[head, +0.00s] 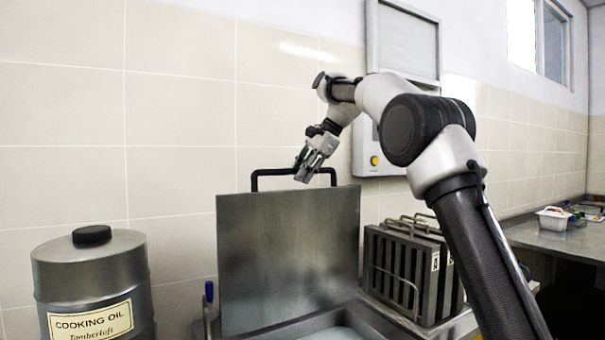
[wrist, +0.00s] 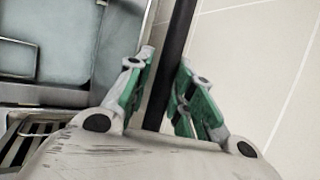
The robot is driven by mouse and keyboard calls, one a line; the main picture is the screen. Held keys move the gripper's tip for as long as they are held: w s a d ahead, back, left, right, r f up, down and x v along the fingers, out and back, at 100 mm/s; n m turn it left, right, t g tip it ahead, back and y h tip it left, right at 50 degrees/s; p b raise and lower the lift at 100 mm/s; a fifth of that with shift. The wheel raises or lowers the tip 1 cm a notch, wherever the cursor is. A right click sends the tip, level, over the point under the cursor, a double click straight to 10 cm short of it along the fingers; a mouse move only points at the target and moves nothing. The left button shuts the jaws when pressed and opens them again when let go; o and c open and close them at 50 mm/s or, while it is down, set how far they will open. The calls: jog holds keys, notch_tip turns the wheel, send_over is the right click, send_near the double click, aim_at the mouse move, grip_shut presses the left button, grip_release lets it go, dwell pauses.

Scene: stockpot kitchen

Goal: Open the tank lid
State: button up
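The tank lid (head: 290,255) is a flat grey metal plate, standing nearly upright at the back of the open tank (head: 340,334). Its black bar handle (head: 270,172) is on the lid's top edge. My gripper (head: 308,172) is at the handle's right part, reaching down from the upper right. In the wrist view, the dark handle bar (wrist: 178,50) runs between the green-and-grey fingers of my gripper (wrist: 167,62), which are closed in around it. Any small gap between fingertips and bar is hard to judge. Only part of the tank's inside shows.
A cooking oil drum (head: 92,285) stands at the left. A dark slotted rack (head: 400,270) stands close to the lid's right. A control box (head: 378,150) hangs on the tiled wall behind my arm. A counter (head: 570,240) with a white container (head: 553,219) is far right.

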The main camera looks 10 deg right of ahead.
jog(key=shift+o, duration=0.9)
jog(key=v, duration=1.2)
jog(key=shift+s, duration=0.1)
